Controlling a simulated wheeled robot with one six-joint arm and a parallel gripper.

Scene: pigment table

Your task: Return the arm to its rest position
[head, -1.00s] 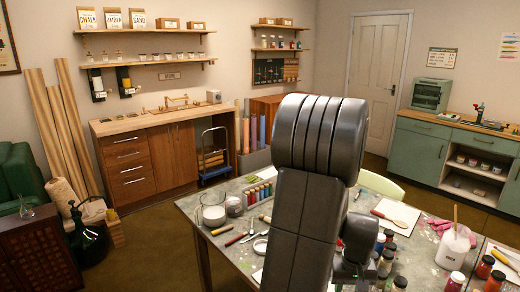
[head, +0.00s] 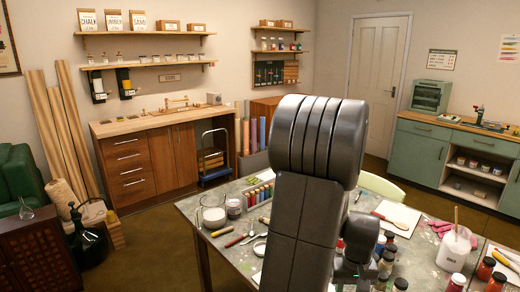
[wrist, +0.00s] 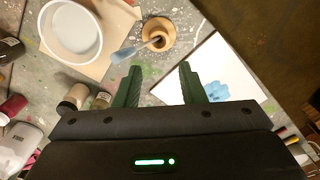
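My arm (head: 305,200) rises through the middle of the head view and is folded, with its thick rounded joint toward the camera. It hides the central part of the table. In the wrist view my gripper (wrist: 161,84) shows two green fingers standing apart with nothing between them, so it is open and empty. It points at the paint-spotted tabletop. The gripper is not clearly visible in the head view.
The wrist view shows a white bowl (wrist: 71,30), a round wooden holder (wrist: 158,34) with a blue-tipped tool, and a white sheet (wrist: 215,62).

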